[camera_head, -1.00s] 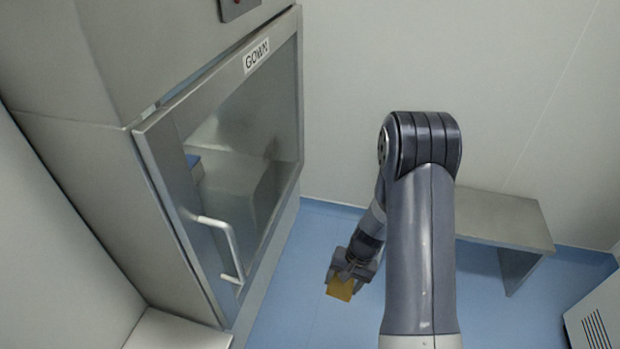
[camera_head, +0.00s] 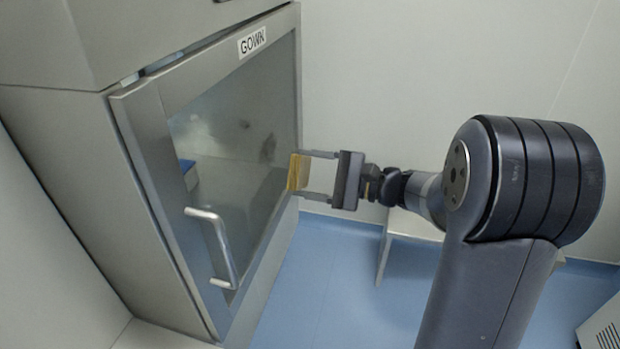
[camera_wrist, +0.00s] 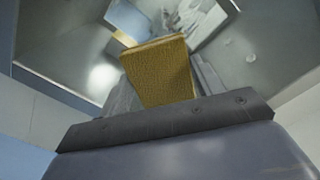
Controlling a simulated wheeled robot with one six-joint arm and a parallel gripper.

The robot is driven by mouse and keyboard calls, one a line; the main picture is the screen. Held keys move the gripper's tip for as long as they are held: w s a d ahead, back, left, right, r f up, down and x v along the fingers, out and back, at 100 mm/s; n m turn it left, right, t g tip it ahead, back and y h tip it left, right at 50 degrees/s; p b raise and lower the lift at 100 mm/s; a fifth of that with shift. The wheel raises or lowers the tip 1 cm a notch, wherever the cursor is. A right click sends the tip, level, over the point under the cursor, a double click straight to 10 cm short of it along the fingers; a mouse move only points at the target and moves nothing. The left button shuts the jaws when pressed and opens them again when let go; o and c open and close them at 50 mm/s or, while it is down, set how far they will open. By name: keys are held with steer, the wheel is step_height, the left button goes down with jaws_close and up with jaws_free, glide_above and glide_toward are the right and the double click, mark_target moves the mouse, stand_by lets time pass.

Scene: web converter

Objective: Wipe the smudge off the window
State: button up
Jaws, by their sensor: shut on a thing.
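My gripper (camera_head: 318,174) is shut on a yellow sponge (camera_head: 294,172) and holds it level beside the right edge of the cabinet's window. I cannot tell whether the sponge touches the glass. The window (camera_head: 225,170) is in the door marked GOWN. A dark smudge (camera_head: 267,149) shows on the window's right part, a little above and left of the sponge. Pale hazy patches show further left on the glass. In the wrist view the sponge (camera_wrist: 160,75) sits between the fingers, with the glass and its frame beyond it.
The door has a metal handle (camera_head: 215,245) at its lower left. A blue item (camera_head: 187,173) shows behind the glass. A metal bench (camera_head: 412,227) stands behind my arm, against the pale wall (camera_head: 400,80). The blue floor (camera_head: 325,270) in front of the cabinet is clear.

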mark_target(259, 166)
steer(key=shift+p+x, duration=0.4)
steer(key=shift+x, duration=2.55)
steer(key=shift+w+a, duration=0.25)
steer(key=shift+a, duration=0.4)
steer(key=shift+w+d, duration=0.65)
steer(key=shift+w, duration=1.1)
steer(key=shift+w+d, duration=0.65)
steer(key=shift+w, duration=1.05)
steer(key=shift+w+d, duration=0.6)
steer(key=shift+w, duration=1.15)
steer(key=shift+b, duration=0.4)
steer(key=shift+s+a+f+b, duration=0.1)
steer(key=shift+s+a+b, duration=0.05)
steer(key=shift+s+b, duration=0.3)
steer(key=shift+s+a+b, duration=0.2)
steer(key=shift+s+b, duration=0.1)
steer(key=shift+s, duration=0.25)
steer(key=shift+s+a+b, duration=0.55)
steer(key=shift+s+b, duration=0.15)
steer(key=shift+s, duration=0.7)
steer(key=shift+s+a+b, duration=0.5)
steer(key=shift+s+b, duration=0.25)
steer(key=shift+s, duration=0.65)
steer(key=shift+s+a+b, duration=0.55)
steer(key=shift+s+b, duration=0.15)
steer(key=shift+s, duration=0.7)
